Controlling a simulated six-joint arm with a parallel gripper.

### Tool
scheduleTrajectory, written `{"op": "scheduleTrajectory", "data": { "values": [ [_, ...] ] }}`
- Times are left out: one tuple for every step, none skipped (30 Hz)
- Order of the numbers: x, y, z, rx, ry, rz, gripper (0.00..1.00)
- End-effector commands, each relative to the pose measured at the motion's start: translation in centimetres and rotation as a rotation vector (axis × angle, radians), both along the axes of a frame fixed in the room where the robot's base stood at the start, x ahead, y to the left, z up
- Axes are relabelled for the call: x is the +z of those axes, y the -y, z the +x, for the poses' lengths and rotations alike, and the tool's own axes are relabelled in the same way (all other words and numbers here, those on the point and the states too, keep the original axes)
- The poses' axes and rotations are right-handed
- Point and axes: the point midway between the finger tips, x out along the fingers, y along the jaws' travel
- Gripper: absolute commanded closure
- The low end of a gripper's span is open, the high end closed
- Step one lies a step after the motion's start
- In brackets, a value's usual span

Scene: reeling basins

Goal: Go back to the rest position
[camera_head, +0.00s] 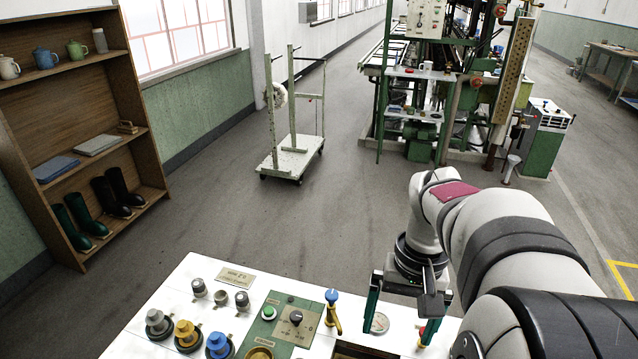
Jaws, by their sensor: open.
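My gripper (401,316) is at the lower right of the picture, pointing down over the white control bench (165,290). My arm reaches in from the lower right corner. The left finger is just right of a blue-topped yellow lever (333,318). A small round dial (380,323) shows between the fingers. A red part (422,333) shows at the right finger's tip; I cannot tell whether they touch.
On the bench are grey, yellow and blue knobs (187,334), a green button panel (285,318) and a dark opening at the front edge. Beyond lie open floor, a white trolley (292,155), a shelf (75,115) and a green machine (420,130).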

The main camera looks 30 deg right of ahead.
Motion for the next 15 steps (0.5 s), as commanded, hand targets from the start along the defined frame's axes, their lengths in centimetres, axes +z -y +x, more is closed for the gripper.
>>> {"op": "scheduleTrajectory", "data": {
  "values": [
    [0.5, -4.8, -0.1, 0.055, 0.016, 0.001, 0.00],
    [0.6, -7.5, -0.6, 0.078, 0.024, 0.007, 0.00],
    [0.6, -10.9, -1.6, 0.107, 0.033, 0.014, 0.00],
    [0.5, -13.1, -2.6, 0.128, 0.038, 0.022, 0.00],
    [0.2, -15.0, -3.7, 0.147, 0.042, 0.029, 0.00],
    [-0.2, -17.1, -5.2, 0.171, 0.047, 0.039, 0.00],
    [-0.5, -18.2, -6.3, 0.184, 0.048, 0.046, 0.00],
    [-0.8, -19.2, -7.2, 0.196, 0.049, 0.052, 0.00],
    [-1.2, -20.0, -8.2, 0.208, 0.049, 0.059, 0.00],
    [-1.4, -20.4, -8.8, 0.214, 0.050, 0.062, 0.00],
    [-1.6, -20.7, -9.1, 0.217, 0.049, 0.064, 0.00],
    [-1.7, -20.9, -9.4, 0.218, 0.048, 0.067, 0.00],
    [-1.8, -21.0, -9.5, 0.218, 0.047, 0.067, 0.00],
    [-1.8, -21.0, -9.5, 0.216, 0.046, 0.068, 0.00],
    [-1.6, -20.8, -9.2, 0.192, 0.045, 0.065, 0.00]
  ]
}}
